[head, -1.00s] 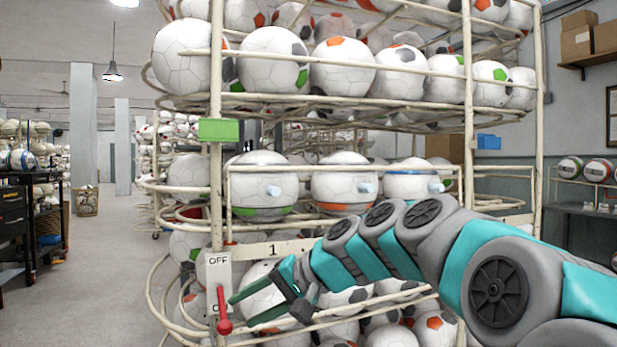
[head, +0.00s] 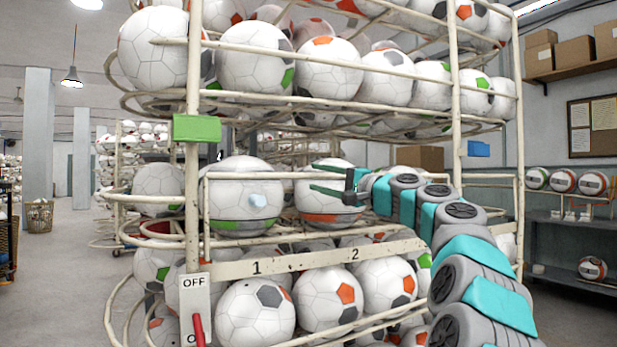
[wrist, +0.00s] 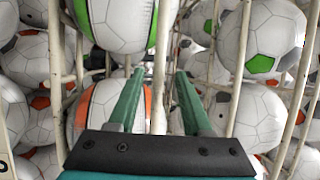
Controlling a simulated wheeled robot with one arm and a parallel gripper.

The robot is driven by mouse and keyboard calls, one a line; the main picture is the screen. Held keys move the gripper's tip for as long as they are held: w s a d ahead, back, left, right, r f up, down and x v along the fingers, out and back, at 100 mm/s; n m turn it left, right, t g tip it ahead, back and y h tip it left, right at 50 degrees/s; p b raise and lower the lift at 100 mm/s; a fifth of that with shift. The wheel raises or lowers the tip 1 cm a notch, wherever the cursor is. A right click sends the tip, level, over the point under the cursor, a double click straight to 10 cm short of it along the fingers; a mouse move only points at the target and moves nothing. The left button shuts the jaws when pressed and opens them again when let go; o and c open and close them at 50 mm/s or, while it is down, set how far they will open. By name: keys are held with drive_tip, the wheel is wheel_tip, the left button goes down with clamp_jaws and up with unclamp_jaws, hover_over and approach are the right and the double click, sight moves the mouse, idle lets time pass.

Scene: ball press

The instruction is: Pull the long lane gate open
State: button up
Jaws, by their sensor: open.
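The long lane gate (head: 268,175) is a pale wire frame across the front of the rack's middle shelf, with its long top bar running left to right in front of the balls. My gripper (head: 314,178) is at this top bar, right of its left end, with green fingers pointing left. In the wrist view a pale bar (wrist: 161,55) runs between the two spread fingers, and my gripper (wrist: 155,85) is open around it, not closed on it. Contact with the bar cannot be told. The gate's right part is partly hidden behind my arm.
A numbered rail (head: 300,260) runs below the gate. A red lever (head: 198,330) on an OFF plate (head: 194,293) stands at lower left. A green tag (head: 197,128) hangs on the left post, a blue tag (head: 478,148) on the right.

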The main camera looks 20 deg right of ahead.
sight(312, 177)
drive_tip(key=shift+x, duration=1.8)
drive_tip(key=shift+f, duration=0.1)
clamp_jaws()
